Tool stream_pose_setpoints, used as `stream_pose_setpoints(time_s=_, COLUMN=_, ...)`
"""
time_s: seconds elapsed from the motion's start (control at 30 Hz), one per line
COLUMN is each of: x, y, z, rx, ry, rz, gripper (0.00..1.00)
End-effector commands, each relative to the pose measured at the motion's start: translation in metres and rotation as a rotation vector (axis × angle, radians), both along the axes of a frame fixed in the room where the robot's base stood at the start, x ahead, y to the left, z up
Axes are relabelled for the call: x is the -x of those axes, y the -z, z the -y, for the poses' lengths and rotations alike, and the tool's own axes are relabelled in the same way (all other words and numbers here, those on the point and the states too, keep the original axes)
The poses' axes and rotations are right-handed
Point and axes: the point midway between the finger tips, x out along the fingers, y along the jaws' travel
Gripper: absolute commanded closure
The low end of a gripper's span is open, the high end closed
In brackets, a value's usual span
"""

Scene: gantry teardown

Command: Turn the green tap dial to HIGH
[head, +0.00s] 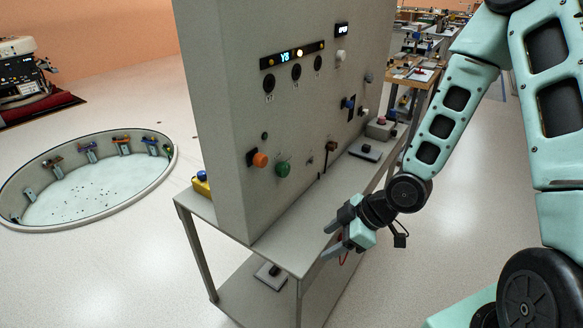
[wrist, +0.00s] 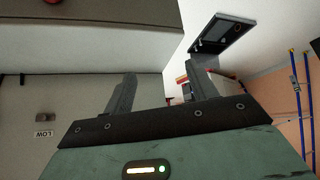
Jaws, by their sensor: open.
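The green tap dial (head: 283,169) is a round knob low on the front of the tall grey panel (head: 225,130), right of an orange knob (head: 259,159). Its setting is too small to read. My gripper (head: 327,242) is open and empty, below and to the right of the dial, near the front edge of the shelf and apart from the dial. In the wrist view both fingers of my gripper (wrist: 162,90) stand apart with nothing between them. The green dial cannot be made out there.
The panel stands on a grey cart (head: 290,262) with a lower shelf. Other knobs and switches are on the panel. A round sunken pit (head: 85,178) lies to the left. The floor on the right is open.

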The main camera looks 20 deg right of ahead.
Motion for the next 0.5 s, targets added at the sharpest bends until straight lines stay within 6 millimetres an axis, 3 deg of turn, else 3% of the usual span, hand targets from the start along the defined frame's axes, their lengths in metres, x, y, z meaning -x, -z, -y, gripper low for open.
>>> stream_pose_setpoints(time_s=0.17, x=-0.011, y=-0.012, z=0.016, rx=-0.266, ry=0.049, rz=0.239, gripper=0.43)
stream_pose_setpoints(time_s=0.3, x=-0.018, y=-0.04, z=0.033, rx=-0.434, ry=0.135, rz=0.471, gripper=0.43)
stream_pose_setpoints(time_s=0.5, x=-0.021, y=-0.072, z=0.057, rx=-0.553, ry=0.247, rz=0.704, gripper=0.43)
